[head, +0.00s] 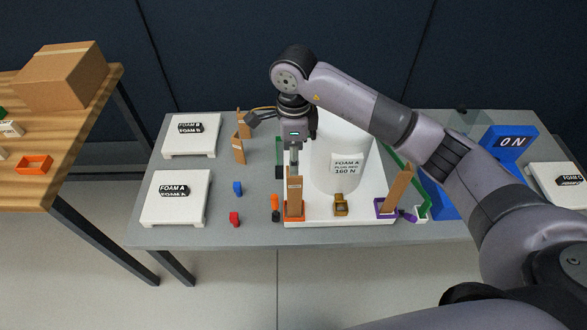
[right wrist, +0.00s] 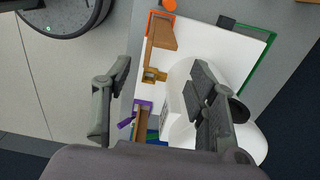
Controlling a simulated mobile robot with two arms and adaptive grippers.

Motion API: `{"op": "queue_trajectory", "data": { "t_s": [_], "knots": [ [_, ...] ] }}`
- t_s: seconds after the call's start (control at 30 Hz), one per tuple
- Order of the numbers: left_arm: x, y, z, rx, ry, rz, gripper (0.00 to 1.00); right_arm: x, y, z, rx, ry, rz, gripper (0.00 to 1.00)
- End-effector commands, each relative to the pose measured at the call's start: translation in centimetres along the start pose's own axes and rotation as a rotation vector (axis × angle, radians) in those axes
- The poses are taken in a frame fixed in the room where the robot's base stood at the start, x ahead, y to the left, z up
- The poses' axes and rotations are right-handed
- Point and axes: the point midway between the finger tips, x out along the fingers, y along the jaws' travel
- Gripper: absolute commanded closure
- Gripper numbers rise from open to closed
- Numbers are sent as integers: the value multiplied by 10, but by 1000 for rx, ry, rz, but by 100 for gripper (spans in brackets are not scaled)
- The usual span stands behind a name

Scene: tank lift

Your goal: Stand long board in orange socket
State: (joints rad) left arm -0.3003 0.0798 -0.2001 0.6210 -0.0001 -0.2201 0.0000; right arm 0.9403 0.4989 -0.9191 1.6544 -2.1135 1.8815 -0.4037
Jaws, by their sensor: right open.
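The orange socket (head: 294,218) sits at the front left of the white tray, and a brown board (head: 295,196) stands upright in it. In the right wrist view the orange socket (right wrist: 161,19) and this board (right wrist: 163,36) are at the top. A second board (head: 396,190) stands tilted to the right in the purple socket (head: 384,208); I cannot tell for sure which board is longer. My right gripper (head: 294,163) is over the board in the orange socket; in its wrist view the fingers (right wrist: 160,68) are spread with nothing between them. My left gripper is not in view.
An ochre socket (head: 341,205) lies between the orange and purple ones. Red (head: 234,218) and blue (head: 238,188) pieces and white foam stands (head: 160,213) are at left.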

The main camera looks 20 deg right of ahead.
Motion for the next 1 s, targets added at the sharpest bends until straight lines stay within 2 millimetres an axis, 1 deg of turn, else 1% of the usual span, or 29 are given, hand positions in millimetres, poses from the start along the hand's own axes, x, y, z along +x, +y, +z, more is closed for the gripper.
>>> {"op": "queue_trajectory", "data": {
  "t_s": [0.03, 0.1, 0.2, 0.3, 0.47, 1.0],
  "knots": [
    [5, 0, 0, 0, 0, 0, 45, -9, -1, 0, -1, -1, -6, 47],
    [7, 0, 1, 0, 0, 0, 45, -22, -1, 0, 0, -1, -5, 47],
    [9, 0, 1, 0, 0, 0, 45, -36, -1, 0, 0, -1, -3, 47],
    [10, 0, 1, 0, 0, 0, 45, -45, 0, 0, 0, 1, -2, 47],
    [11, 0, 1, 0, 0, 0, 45, -50, 0, 0, 0, 0, 1, 47],
    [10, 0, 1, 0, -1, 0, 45, -50, 0, 0, 0, 1, 1, 47]
  ]
}}
